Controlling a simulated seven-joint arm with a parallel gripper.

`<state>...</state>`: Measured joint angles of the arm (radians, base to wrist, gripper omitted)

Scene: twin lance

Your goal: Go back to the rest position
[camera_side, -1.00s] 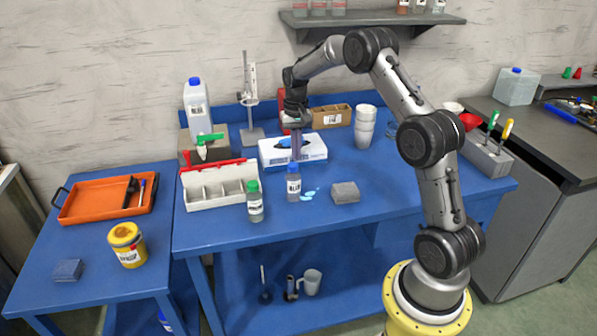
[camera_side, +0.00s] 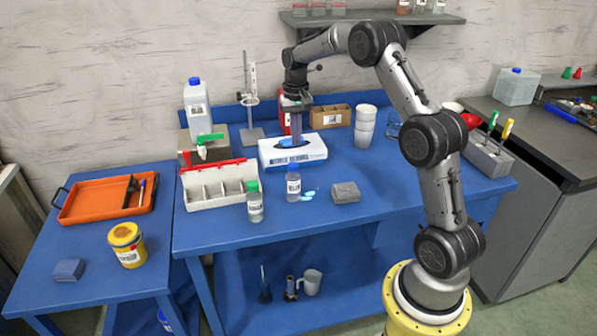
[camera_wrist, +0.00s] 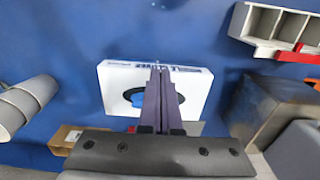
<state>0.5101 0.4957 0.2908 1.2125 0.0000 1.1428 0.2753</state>
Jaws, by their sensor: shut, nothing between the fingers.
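My gripper (camera_side: 296,132) hangs pointing down above the glove box in the side view. Its long purple fingers are together, with nothing between them; they also show in the wrist view (camera_wrist: 160,95), over the box's opening. The white and blue glove box (camera_side: 310,153) lies on the blue bench, with blue glove material (camera_wrist: 138,100) in its oval opening. I cannot tell in the wrist view how far the fingertips are above the box. No marker of a rest position is seen.
A blue-capped bottle (camera_side: 293,184) and a green-capped bottle (camera_side: 254,203) stand in front of the glove box. A white divided rack (camera_side: 215,186) is to the left, stacked white cups (camera_side: 365,125) to the right. A shelf (camera_side: 375,19) hangs above. The bench's front right is clear.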

